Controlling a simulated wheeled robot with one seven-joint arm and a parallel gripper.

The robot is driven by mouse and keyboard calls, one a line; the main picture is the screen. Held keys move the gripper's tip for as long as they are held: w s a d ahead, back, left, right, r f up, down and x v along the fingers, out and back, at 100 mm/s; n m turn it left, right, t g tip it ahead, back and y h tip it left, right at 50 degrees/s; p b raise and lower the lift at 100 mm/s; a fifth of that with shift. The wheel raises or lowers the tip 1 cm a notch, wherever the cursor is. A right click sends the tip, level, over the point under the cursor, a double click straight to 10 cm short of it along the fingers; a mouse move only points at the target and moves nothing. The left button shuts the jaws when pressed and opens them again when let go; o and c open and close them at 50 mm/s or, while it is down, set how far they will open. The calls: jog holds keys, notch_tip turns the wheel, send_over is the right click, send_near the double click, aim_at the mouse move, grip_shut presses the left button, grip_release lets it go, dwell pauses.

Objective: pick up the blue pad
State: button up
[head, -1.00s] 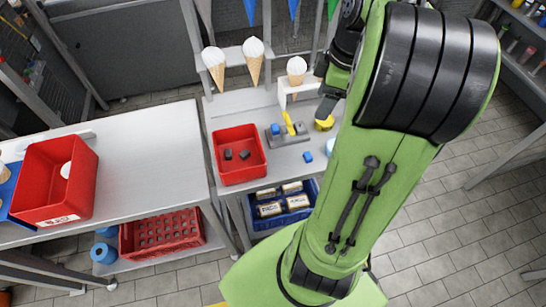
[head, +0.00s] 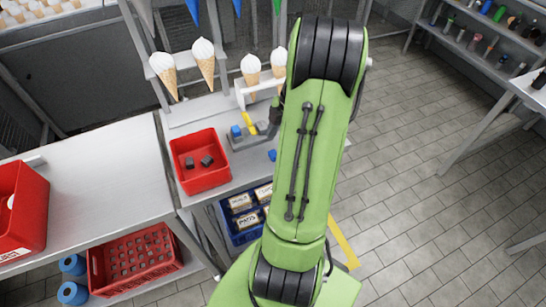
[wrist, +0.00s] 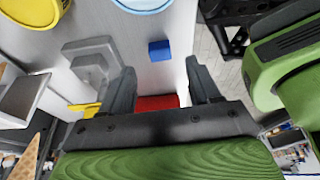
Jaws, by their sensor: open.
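The blue pad (head: 272,155) is a small block lying on the grey work table, just left of my green arm in the head view. In the wrist view the blue pad (wrist: 159,50) shows between and beyond my fingertips, apart from them. My gripper (wrist: 160,66) is open and empty, its two dark fingers spread to either side of the pad in the picture. In the head view the gripper is mostly hidden by my arm. A second blue piece (head: 235,131) sits on a grey fixture (head: 248,138) with a yellow lever.
A red bin (head: 200,180) with two dark blocks stands left of the fixture. Cones (head: 204,62) stand in racks behind. In the wrist view, a yellow round thing (wrist: 30,10) and a blue-rimmed white one (wrist: 145,4) are near the top. A blue crate (head: 232,222) is below.

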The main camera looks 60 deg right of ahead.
jog(key=b+x, duration=0.1)
jog(key=x, duration=0.3)
jog(key=shift+f, duration=0.35)
jog(key=shift+a, duration=0.1)
jog(key=shift+c, duration=0.4)
jog(key=c, duration=1)
jog(key=shift+r, duration=0.15)
notch_tip(320, 180, up, 10)
jog(key=p, duration=0.3)
notch_tip(320, 180, up, 5)
jog(key=p, duration=0.4)
send_over(273, 153)
jog(key=shift+s+d, duration=0.2)
